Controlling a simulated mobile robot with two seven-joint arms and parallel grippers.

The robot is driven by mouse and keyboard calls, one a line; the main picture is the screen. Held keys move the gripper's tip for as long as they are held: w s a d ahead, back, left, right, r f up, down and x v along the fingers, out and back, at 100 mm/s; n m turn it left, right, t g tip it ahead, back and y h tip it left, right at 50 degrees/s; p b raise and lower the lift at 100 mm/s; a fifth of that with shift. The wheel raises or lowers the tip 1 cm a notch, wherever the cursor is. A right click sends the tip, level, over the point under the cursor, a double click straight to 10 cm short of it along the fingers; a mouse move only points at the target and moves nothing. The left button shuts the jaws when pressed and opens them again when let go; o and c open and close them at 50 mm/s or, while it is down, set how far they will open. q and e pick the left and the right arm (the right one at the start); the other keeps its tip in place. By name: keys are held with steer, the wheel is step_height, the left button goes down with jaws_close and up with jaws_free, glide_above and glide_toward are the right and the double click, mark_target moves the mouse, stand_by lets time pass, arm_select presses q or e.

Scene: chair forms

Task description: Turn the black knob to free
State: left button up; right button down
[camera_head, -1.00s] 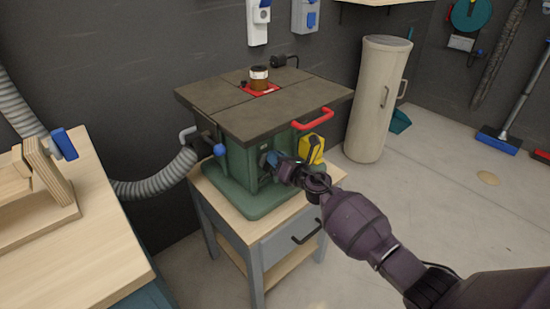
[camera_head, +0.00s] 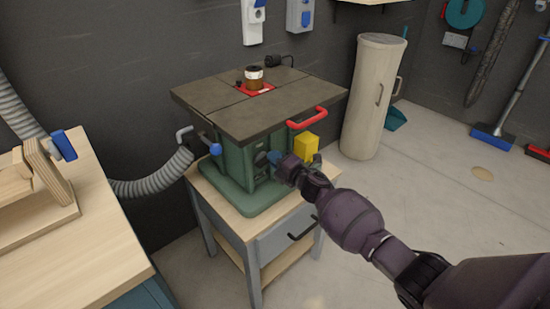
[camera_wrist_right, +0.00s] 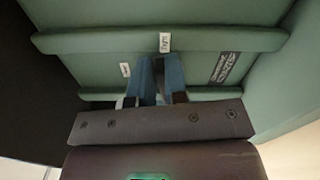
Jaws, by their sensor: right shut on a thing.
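The green router-table machine (camera_head: 236,172) stands on a wood-topped stand. My right gripper (camera_head: 274,160) is at the front face of its green body, below the dark tabletop. In the right wrist view, my right gripper's blue fingers (camera_wrist_right: 160,72) are close together against the green face, shut on the black knob. The knob is almost wholly hidden by the fingers, so I cannot read where it points. A small white label reading "tight" (camera_wrist_right: 165,42) sits just above the fingers. A second white label (camera_wrist_right: 125,70) is to their left, too small to read. My left gripper is not in view.
A red handle (camera_head: 307,118) and a yellow box (camera_head: 306,146) are right of the gripper. A blue-knobbed lever (camera_head: 215,149) and grey hose (camera_head: 152,187) are left. A wooden workbench (camera_head: 75,255) fills the lower left.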

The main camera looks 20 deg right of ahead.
steer(key=shift+f+m, duration=0.3)
steer(key=shift+m, duration=0.7)
steer(key=c, duration=1.1)
jaws_free()
steer(key=shift+c, duration=0.2)
steer(key=p+v, duration=0.2)
steer(key=v, duration=0.8)
steer(key=shift+s+p, duration=0.3)
steer(key=shift+s, duration=0.1)
